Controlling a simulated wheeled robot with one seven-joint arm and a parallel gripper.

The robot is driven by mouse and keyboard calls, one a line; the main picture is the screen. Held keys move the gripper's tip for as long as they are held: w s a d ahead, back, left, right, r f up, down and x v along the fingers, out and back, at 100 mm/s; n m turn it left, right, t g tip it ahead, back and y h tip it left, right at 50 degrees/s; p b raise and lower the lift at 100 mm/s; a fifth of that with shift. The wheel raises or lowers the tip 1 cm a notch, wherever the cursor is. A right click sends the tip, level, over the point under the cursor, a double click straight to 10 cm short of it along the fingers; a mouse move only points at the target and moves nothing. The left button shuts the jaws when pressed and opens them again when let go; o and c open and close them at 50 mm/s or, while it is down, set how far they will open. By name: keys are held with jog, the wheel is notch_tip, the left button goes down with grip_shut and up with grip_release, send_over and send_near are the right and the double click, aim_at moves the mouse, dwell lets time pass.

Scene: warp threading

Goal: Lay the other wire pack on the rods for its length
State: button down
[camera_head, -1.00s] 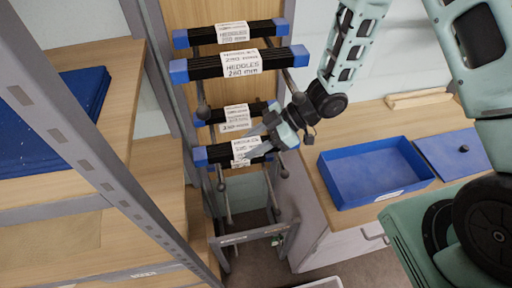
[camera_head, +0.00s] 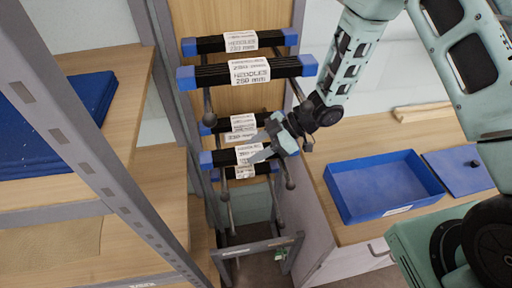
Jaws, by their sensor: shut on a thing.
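Black wire packs with blue end blocks and white labels lie across the rods of a rack. The upper front pack (camera_head: 215,77) has a label reading HEDDLES 280 mm. Another upper pack (camera_head: 270,39) lies behind it. Below are a lower back pack (camera_head: 268,108) and a lower front pack (camera_head: 225,157), whose label is partly hidden by my gripper. My gripper (camera_head: 258,153) reaches in from the right and is shut on the lower front pack near its middle. The rods (camera_head: 288,172) end in round knobs. Whether this pack rests fully on its rods cannot be told.
A blue open tray (camera_head: 385,185) and a blue lid (camera_head: 460,165) lie on the wooden worktop at right. A grey shelf post (camera_head: 90,150) slants across the left, before shelves holding blue material (camera_head: 50,125). The rack's lower frame (camera_head: 255,246) stands below.

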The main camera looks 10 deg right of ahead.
jog(key=shift+f+b, duration=0.35)
jog(key=shift+f, duration=0.15)
dwell(0.4)
jog(key=c, duration=0.8)
grip_release()
jog(key=shift+o, duration=0.2)
jog(key=shift+d, duration=0.1)
jog(key=b+v, duration=0.3)
jog(key=v, duration=1.4)
jog(key=shift+r, duration=0.2)
